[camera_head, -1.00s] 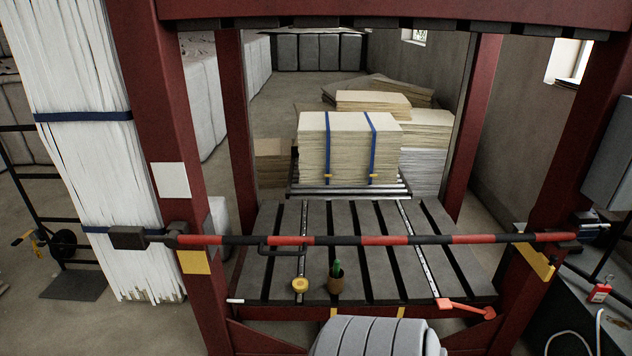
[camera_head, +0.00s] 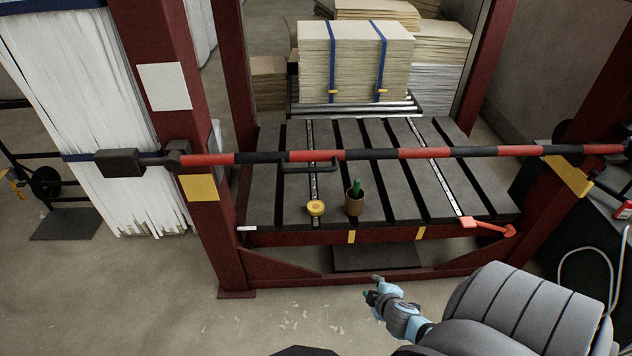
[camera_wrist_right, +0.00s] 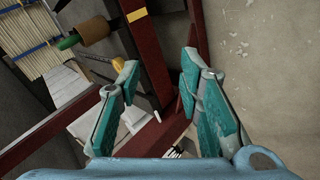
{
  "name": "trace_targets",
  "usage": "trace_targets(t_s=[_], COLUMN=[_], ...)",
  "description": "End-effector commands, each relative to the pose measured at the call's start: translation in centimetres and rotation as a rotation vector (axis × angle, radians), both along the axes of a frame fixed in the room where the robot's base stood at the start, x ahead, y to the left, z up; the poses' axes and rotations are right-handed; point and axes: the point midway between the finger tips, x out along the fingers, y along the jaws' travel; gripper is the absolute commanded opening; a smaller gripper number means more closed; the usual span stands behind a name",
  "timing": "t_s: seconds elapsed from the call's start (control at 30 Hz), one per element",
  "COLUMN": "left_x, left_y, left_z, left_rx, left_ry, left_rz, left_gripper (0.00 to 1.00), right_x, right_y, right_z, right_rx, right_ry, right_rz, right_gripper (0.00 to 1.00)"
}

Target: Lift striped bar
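The red and black striped bar (camera_head: 423,153) lies level across the front of the dark red press frame in the head view. Its left end meets a dark pivot block (camera_head: 178,158) on the left post; its right end lies at the right post. A black handle (camera_head: 308,168) hangs under it, left of its middle. My right gripper (camera_head: 374,290) is low in front of the frame, below and apart from the bar. In the right wrist view its two teal-padded fingers (camera_wrist_right: 159,98) stand apart with nothing between them. My left gripper is not in view.
A strapped board stack (camera_head: 356,60) stands behind.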

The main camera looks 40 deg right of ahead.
Motion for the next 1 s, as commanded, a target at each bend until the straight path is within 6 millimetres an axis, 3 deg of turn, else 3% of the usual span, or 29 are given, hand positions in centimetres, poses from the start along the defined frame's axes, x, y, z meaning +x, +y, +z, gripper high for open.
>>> trace_targets(t_s=[0.03,0.1,0.13,0.2,0.3,0.33,0.47,0.8,1.0], left_x=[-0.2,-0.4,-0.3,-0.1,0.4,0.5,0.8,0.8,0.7], left_y=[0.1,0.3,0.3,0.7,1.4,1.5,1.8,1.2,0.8], left_z=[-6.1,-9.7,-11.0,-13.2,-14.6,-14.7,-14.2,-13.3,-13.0], left_rx=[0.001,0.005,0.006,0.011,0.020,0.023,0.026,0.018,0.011], left_ry=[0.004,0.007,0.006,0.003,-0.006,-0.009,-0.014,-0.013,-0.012], left_rz=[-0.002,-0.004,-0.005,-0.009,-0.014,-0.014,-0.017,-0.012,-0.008], left_gripper=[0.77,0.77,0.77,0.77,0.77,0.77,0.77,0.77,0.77], right_x=[4.5,9.4,10.8,12.4,12.7,12.7,14.0,23.0,25.9], right_y=[-1.5,-1.4,-0.7,1.7,4.6,5.0,5.3,3.0,2.3], right_z=[0.7,7.7,10.7,16.7,22.5,23.6,25.6,27.5,27.8], right_rx=[-0.151,-0.374,-0.456,-0.610,-0.733,-0.753,-0.777,-0.769,-0.769], right_ry=[-0.110,-0.277,-0.348,-0.496,-0.638,-0.662,-0.692,-0.692,-0.689], right_rz=[0.107,0.240,0.286,0.367,0.426,0.434,0.440,0.439,0.443], right_gripper=[0.33,0.33,0.33,0.33,0.33,0.33,0.33,0.33,0.33])
